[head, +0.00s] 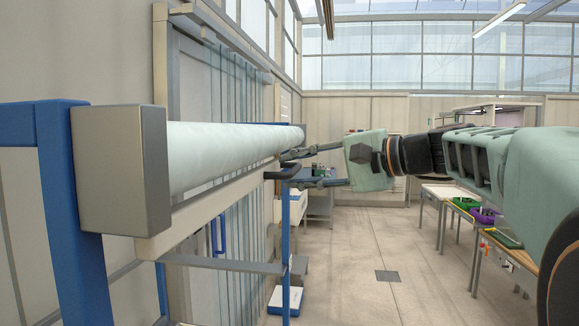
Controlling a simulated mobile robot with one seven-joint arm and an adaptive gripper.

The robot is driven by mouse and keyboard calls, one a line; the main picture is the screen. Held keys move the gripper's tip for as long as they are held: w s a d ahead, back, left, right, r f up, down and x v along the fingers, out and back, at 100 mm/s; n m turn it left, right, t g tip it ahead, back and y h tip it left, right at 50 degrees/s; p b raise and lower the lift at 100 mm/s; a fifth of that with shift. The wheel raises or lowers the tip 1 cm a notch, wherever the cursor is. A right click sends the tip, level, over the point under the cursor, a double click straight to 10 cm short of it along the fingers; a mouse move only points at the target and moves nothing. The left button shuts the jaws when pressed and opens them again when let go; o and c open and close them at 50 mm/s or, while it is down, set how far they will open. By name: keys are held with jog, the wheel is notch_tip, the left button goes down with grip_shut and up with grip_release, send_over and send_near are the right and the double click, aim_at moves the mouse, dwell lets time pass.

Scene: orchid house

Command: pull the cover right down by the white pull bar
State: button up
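The cover is a pale green-white roll (225,150) mounted along a blue frame, between a grey end box near me and a smaller one at the far end. The white pull bar (200,215) hangs directly under the roll, with little or no cover showing below it. A dark loop handle (281,174) sticks out from the bar towards its far end. My gripper (289,170) comes in from the right with its fingers spread. The handle appears between or just beside the fingertips; contact cannot be told.
The blue upright (70,220) and grey end box (120,170) stand close at left. A lower rail (225,264) crosses below the bar. Benches with trays (465,203) line the right side. The floor (350,260) between is clear.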

jog(key=shift+w+a+f, duration=0.1)
jog(key=shift+w+a, duration=0.1)
jog(key=shift+a, duration=0.1)
jog(key=shift+c, duration=0.5)
grip_shut()
